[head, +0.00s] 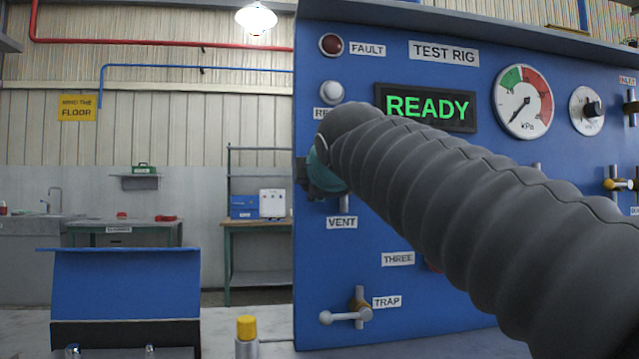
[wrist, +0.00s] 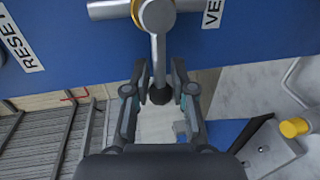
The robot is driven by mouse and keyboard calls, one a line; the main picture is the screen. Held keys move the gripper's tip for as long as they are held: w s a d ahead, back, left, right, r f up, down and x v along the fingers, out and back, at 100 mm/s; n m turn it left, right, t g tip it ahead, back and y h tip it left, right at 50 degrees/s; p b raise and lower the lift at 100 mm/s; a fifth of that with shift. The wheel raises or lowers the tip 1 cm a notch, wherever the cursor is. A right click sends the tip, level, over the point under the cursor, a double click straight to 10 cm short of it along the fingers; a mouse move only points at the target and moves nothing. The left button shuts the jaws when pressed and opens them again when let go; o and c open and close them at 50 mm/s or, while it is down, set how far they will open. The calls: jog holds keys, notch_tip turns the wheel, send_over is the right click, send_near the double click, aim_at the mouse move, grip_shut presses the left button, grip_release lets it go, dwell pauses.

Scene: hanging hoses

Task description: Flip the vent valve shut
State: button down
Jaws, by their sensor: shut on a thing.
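The vent valve's grey lever (wrist: 158,52) shows in the wrist view. It runs from a yellow-ringed hub on a grey pipe (wrist: 108,9) out past the panel's edge, square to the pipe, and ends in a dark tip. My gripper (wrist: 159,84) has one finger on each side of the lever near that tip and is shut on it. In the head view my gripper (head: 322,172) is at the panel's left edge, above the VENT label (head: 341,222). My ribbed grey arm hides most of the valve there; only a pipe stub (head: 346,203) shows below.
The blue test rig panel (head: 450,25) has a green READY display (head: 427,108) and a gauge (head: 523,101). A trap valve (head: 345,315) sits below, its lever pointing left. A yellow-capped post (head: 246,335) stands at lower left. Open room lies left of the panel.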

jog(key=shift+f, duration=0.1)
jog(key=c, duration=0.9)
grip_release()
jog(key=shift+a, duration=0.1)
jog(key=shift+c, duration=0.2)
jog(key=v, duration=1.2)
jog(key=shift+s, duration=0.1)
